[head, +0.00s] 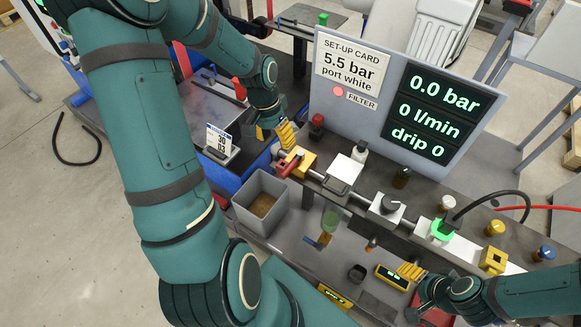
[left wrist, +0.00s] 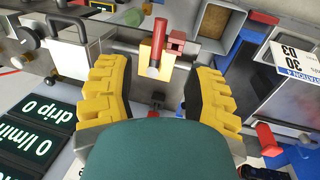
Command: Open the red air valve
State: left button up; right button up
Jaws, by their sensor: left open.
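The red air valve handle (head: 286,166) sits on a yellow valve body (head: 302,160) at the left end of the air line. In the left wrist view the red handle (left wrist: 159,38) stands between my yellow fingers, just beyond their tips, with space on both sides. My left gripper (head: 283,134) is open and empty, just behind the valve in the head view. It also shows in the left wrist view (left wrist: 156,78). My right gripper (head: 412,283) is low at the right, by the bench front; its opening is unclear. The display (head: 431,110) reads 0.0 bar, 0 l/min, drip 0.
A grey bin (head: 262,203) stands in front of the valve at the left. A set-up card (head: 350,65) reads 5.5 bar, port white. A regulator knob (head: 386,206) and a green-lit fitting with a black hose (head: 440,231) lie along the line to the right.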

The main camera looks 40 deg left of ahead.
aim_at(284, 171)
pick_arm(q)
jog(key=d+f, duration=0.1)
jog(key=f, duration=0.3)
jog(key=f+b, duration=0.1)
jog(key=f, duration=0.3)
jog(key=d+f+b, duration=0.1)
jog(key=f, duration=0.4)
jog(key=shift+w+d, duration=0.15)
jog(key=shift+d, duration=0.15)
grip_shut()
